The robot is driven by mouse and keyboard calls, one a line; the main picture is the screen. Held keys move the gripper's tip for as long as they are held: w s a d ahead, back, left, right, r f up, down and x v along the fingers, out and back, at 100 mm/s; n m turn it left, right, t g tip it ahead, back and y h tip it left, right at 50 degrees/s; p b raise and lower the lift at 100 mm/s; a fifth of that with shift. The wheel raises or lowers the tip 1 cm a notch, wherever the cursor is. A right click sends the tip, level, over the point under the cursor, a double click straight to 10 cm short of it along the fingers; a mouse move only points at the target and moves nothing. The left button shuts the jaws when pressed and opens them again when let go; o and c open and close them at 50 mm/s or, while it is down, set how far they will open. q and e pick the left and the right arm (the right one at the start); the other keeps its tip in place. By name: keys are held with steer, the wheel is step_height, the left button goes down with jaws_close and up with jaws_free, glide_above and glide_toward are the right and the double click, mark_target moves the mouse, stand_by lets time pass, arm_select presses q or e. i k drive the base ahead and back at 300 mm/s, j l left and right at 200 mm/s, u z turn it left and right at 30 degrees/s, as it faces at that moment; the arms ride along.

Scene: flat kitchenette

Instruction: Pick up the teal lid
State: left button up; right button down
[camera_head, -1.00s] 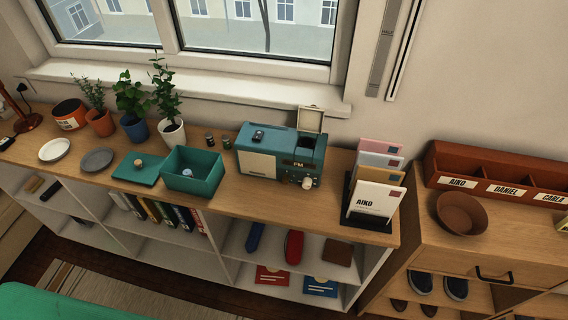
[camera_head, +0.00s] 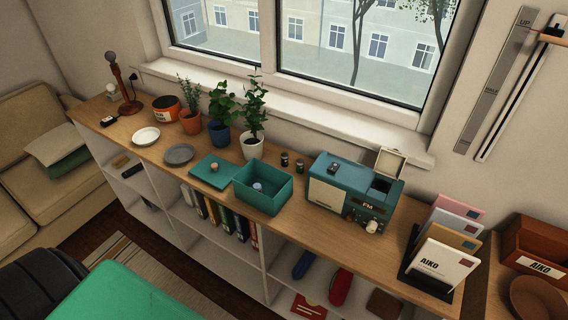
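The teal lid (camera_head: 208,172) is a flat square with a round wooden knob (camera_head: 214,167). It lies flat on the wooden shelf top, just left of the open teal box (camera_head: 263,195). A small pale bluish round thing (camera_head: 258,186) sits inside the box. Neither of my grippers shows in this view, so their state is hidden.
A grey dish (camera_head: 179,154) and a white dish (camera_head: 146,136) lie left of the lid. Potted plants (camera_head: 222,130) stand behind it, under the window. A teal radio (camera_head: 352,190) stands right of the box, with a letter rack (camera_head: 440,250) farther right.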

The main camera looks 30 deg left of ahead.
mark_target(215, 172)
steer(key=j+u, duration=0.1)
steer(key=u, duration=1.25)
